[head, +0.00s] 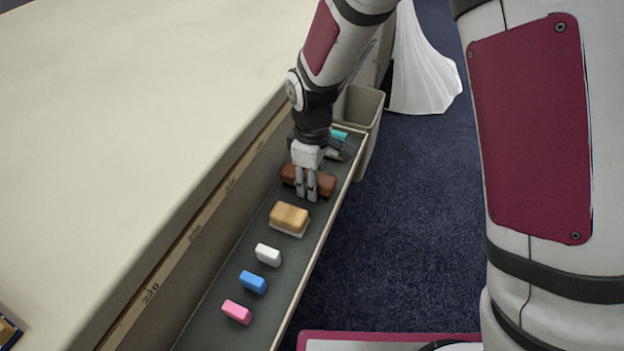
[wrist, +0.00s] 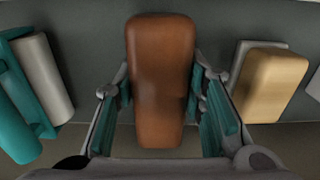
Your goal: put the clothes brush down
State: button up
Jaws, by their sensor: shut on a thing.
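The clothes brush is a long brown block (head: 325,184) with rounded ends, low in the narrow grey trough (head: 222,305) along the table's side. My gripper (head: 307,196) reaches down from above and is shut on its middle. In the wrist view the brush (wrist: 161,50) lies lengthwise between the two teal-padded fingers, one on each long side. Its underside is hidden, so I cannot tell whether it touches the trough floor.
A tan block with a pale base (head: 289,218) lies nearest in front, then white (head: 268,255), blue (head: 253,282) and pink (head: 237,312) blocks. Behind the brush is a teal-and-grey item (wrist: 40,80). A grey bin (head: 362,105) stands beyond the trough. The pale tabletop (head: 120,110) is bare.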

jog(key=o, duration=1.3)
jog(key=shift+f, duration=0.1)
notch_tip(320, 180, up, 12)
jog(key=p, duration=0.3)
